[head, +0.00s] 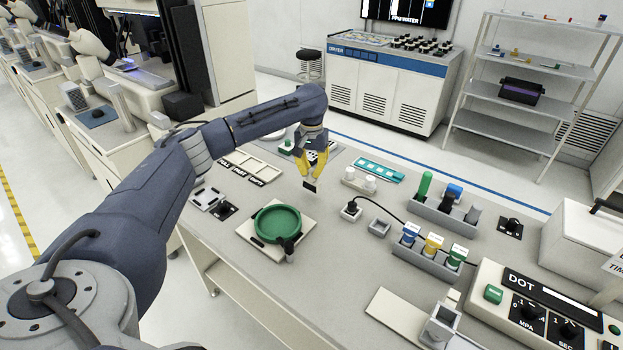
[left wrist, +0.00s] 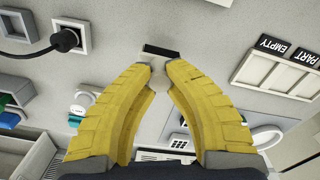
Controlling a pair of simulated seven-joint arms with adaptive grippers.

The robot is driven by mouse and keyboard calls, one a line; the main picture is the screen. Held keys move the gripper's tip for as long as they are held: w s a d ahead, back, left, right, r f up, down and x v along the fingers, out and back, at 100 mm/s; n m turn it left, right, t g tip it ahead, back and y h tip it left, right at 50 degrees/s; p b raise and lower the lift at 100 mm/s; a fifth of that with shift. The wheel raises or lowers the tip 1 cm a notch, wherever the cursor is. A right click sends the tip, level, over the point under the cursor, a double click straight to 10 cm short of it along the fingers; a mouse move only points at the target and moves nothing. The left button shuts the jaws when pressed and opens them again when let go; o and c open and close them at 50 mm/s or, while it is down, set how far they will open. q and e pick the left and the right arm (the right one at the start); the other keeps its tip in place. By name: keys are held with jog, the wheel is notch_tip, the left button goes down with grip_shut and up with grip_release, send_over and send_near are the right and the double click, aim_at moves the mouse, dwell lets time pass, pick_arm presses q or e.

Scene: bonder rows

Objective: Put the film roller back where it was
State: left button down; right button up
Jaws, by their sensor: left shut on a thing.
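My left gripper (head: 311,181) has yellow fingers and points down above the middle of the bench. It is shut on a small dark bar, which I take for the film roller (head: 309,187). The bar lies crosswise at the fingertips in the left wrist view (left wrist: 162,50), held apart from the bench top. Its far side is hidden by the fingers. My right gripper is in neither view.
A green round dish (head: 276,226) on a pale plate stands in front of the gripper. A black plug with a cable (head: 350,209) sits in a white block to the right. Racks with coloured bottles (head: 433,244) stand farther right. A labelled tray (head: 252,166) lies to the left.

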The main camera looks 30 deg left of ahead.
aim_at(312, 178)
pick_arm(q)
jog(key=shift+f, duration=1.6)
jog(key=shift+f, duration=0.15)
jog(key=c, duration=1.4)
grip_release()
notch_tip(312, 178, up, 12)
jog(key=shift+r, duration=0.1)
